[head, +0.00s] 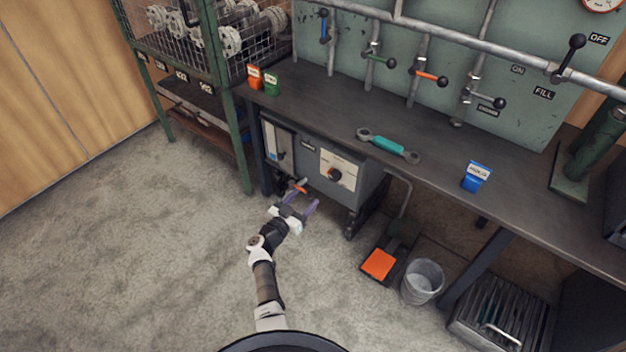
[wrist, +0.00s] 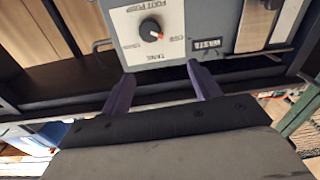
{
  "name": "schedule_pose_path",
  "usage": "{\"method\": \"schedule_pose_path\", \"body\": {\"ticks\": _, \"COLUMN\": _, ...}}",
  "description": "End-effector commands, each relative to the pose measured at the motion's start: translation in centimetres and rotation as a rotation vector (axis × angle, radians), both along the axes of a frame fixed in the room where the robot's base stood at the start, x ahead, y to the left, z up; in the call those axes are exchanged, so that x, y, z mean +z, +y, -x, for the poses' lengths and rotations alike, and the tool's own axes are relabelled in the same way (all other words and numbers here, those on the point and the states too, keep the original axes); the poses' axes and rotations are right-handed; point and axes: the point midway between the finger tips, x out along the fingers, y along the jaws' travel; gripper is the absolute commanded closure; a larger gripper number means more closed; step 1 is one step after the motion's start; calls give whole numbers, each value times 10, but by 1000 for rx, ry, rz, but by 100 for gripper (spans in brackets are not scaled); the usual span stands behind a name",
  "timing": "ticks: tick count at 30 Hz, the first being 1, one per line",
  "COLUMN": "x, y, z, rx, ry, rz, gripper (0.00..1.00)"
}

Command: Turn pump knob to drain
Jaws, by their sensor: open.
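The pump knob (head: 334,174) is a round dark knob on a cream plate on the front of a grey cabinet (head: 368,190) under the bench. In the wrist view, which shows the plate upside down, the knob (wrist: 151,28) has an orange mark, and the plate (wrist: 125,20) reads FOOT PUMP and TANK; other lettering is too small to read surely. My gripper (head: 302,201) is open and empty, in front of and below the cabinet in the head view. In the wrist view its purple fingers (wrist: 161,76) are spread, apart from the knob.
A WASTE label (wrist: 208,44) is beside the plate. An orange foot pedal (head: 379,264) and a metal bucket (head: 422,282) stand right of my arm. The floor at left is clear.

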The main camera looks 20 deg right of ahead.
Motion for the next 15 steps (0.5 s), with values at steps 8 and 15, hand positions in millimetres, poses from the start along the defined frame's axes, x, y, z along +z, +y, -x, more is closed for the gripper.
{"method": "schedule_pose_path", "body": {"ticks": 8, "x": -24, "y": -26, "z": 3, "rx": -45, "ry": 47, "rz": -7, "gripper": 38}}
{"method": "schedule_pose_path", "body": {"ticks": 15, "x": -25, "y": -57, "z": -23, "rx": -43, "ry": 42, "rz": -6, "gripper": 38}}
